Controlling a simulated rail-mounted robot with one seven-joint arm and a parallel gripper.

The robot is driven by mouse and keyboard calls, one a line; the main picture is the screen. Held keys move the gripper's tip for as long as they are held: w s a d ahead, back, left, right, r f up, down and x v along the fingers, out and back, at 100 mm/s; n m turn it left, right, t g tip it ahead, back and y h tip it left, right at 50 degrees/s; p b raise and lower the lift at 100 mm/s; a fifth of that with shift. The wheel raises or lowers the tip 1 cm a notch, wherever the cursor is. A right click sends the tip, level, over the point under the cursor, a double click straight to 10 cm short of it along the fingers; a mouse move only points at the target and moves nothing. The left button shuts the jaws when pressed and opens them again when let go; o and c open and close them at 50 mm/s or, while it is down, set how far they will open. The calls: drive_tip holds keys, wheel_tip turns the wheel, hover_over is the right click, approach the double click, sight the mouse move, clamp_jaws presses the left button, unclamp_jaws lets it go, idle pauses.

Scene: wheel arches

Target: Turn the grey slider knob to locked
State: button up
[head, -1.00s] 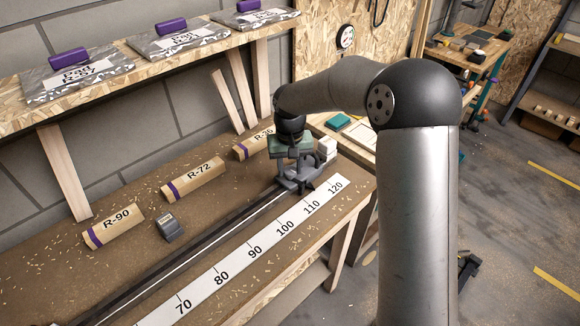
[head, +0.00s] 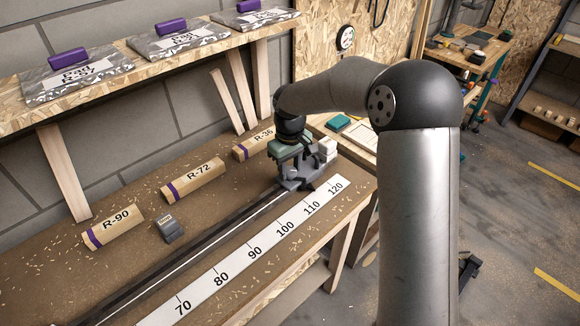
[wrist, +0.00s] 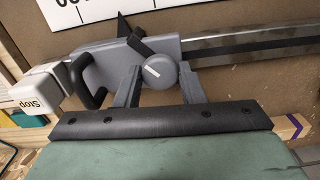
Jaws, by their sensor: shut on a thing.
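The grey slider (head: 303,182) sits on the dark rail at its far end, beside the 110–120 part of the white scale. In the wrist view, the slider body (wrist: 112,55) carries a round grey knob (wrist: 160,73) with a short white mark on its face. My gripper (head: 292,168) is over the slider. In the wrist view, my gripper's two grey fingers (wrist: 158,85) stand on either side of the knob, shut on it. A black pointed lever and a black handle also show on the slider. I see no legible lock label.
A white block marked Stop (wrist: 40,92) stands at the slider's end of the rail (head: 205,240). Wooden pieces R-90 (head: 113,227), R-72 (head: 192,180) and R-36 (head: 254,142), and a small grey block (head: 169,229), lie on the bench left of the rail.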

sight(290, 171)
drive_tip(key=o, duration=1)
wheel_tip(290, 171, up, 18)
drive_tip(key=b, duration=0.1)
drive_tip(key=shift+f, duration=0.25)
drive_tip(key=s+d+f+m, duration=0.2)
drive_tip(key=s+d, duration=0.3)
drive_tip(key=s, duration=0.5)
drive_tip(key=s+d+f+m, duration=0.3)
drive_tip(key=s+d+f, duration=0.2)
drive_tip(key=s, duration=0.5)
drive_tip(key=s+d+f+m, duration=0.2)
drive_tip(key=s+d+f, duration=0.2)
drive_tip(key=s, duration=0.6)
drive_tip(key=shift+s+d+f+m+t, duration=0.2)
drive_tip(key=shift+d+m+t, duration=0.15)
drive_tip(key=shift+d, duration=0.6)
